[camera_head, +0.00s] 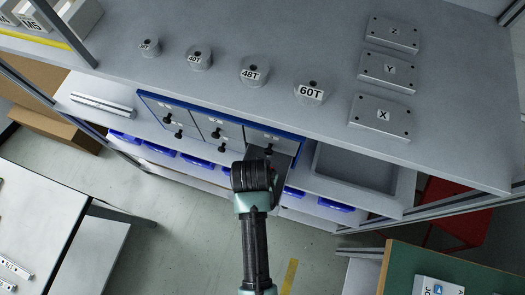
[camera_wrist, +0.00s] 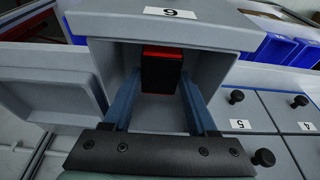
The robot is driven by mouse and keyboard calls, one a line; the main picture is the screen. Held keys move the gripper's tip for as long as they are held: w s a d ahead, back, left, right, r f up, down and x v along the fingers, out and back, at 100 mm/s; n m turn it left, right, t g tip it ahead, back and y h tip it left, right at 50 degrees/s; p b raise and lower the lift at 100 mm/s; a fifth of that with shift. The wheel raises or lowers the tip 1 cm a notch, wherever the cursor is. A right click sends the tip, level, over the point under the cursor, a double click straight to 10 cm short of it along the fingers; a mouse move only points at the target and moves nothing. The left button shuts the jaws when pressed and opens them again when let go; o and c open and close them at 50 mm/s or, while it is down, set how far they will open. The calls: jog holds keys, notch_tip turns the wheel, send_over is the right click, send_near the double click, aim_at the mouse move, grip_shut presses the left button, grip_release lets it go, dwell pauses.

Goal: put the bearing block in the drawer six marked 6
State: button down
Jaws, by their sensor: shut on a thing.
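My gripper (camera_wrist: 160,86) has its two blue fingers reaching into an open grey drawer (camera_wrist: 112,62) in the wrist view. They are shut on a black block with red edges (camera_wrist: 160,70), which I take for the bearing block; it is inside the drawer's walls. Whether it touches the drawer floor I cannot tell. The front panel above carries a white label (camera_wrist: 171,12) that reads 6. In the head view the open drawer (camera_head: 283,163) is the right one of the cabinet's row, and my wrist (camera_head: 252,176) covers the fingers and the block.
Shut drawers marked 5 (camera_wrist: 238,97) and 4 (camera_wrist: 305,126), with black knobs, are beside it. An empty grey tray (camera_head: 408,195) stands to the right in the head view. Gear cylinders (camera_head: 254,69) and X, Y, Z blocks (camera_head: 380,115) stand on the bench. Blue bins (camera_head: 160,150) are below.

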jog(key=shift+f, duration=0.85)
jog(key=shift+w+d+f, duration=0.1)
jog(key=shift+w+f, duration=0.1)
jog(key=shift+f, duration=0.2)
jog(key=shift+f, duration=0.1)
jog(key=shift+c, duration=1)
grip_release()
jog(key=v, duration=1.2)
jog(key=shift+s, duration=0.1)
